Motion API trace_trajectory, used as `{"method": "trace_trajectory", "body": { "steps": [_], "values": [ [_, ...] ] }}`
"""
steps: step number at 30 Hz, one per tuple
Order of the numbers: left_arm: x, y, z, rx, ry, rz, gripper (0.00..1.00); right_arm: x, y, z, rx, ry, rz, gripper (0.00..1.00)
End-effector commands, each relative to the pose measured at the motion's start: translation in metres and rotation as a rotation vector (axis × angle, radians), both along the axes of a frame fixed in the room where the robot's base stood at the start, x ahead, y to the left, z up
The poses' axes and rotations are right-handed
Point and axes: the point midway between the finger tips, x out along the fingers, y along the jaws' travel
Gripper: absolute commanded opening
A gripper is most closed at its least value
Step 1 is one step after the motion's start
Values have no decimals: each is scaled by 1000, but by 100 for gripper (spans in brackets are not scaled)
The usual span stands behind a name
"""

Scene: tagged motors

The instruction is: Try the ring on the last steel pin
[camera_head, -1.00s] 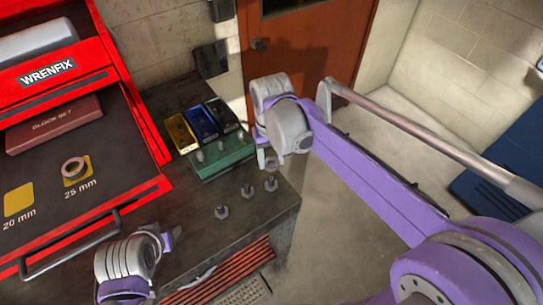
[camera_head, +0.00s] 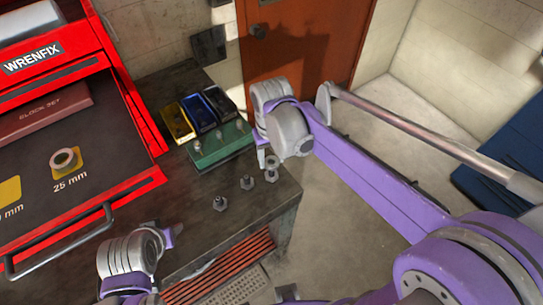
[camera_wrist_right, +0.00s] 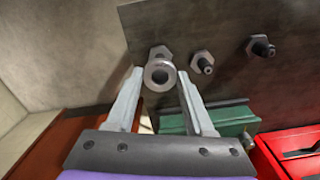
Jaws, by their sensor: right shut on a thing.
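Three steel pins with hex bases stand in a row on the dark bench: the near pin (camera_head: 220,203), the middle pin (camera_head: 247,183) and the far pin (camera_head: 271,176). My right gripper (camera_head: 268,158) is at the far pin, shut on a grey steel ring (camera_wrist_right: 160,75). In the right wrist view the ring sits between the fingertips, in front of the far pin's hex base (camera_wrist_right: 159,53). I cannot tell whether the pin is inside the ring. My left gripper (camera_head: 174,234) is low over the bench's front; its jaws are too small to read.
A green block (camera_head: 220,150) with small silver pegs stands behind the pins. Yellow, blue and black bins (camera_head: 205,112) are behind it. A red drawer (camera_head: 105,215) at left holds another ring (camera_head: 66,158) on the 25 mm pad. The bench's right edge is close to the far pin.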

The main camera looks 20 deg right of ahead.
Motion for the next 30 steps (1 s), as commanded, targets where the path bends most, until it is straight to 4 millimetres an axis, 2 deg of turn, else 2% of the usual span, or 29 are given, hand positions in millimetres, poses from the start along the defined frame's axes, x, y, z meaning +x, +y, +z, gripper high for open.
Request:
{"method": "trace_trajectory", "body": {
  "steps": [16,30],
  "values": [
    [-4,0,-8,0,7,0,50,-1,0,-8,0,1,0,1],
    [-3,0,-7,0,6,0,50,0,0,-8,0,0,0,1]
  ]
}}
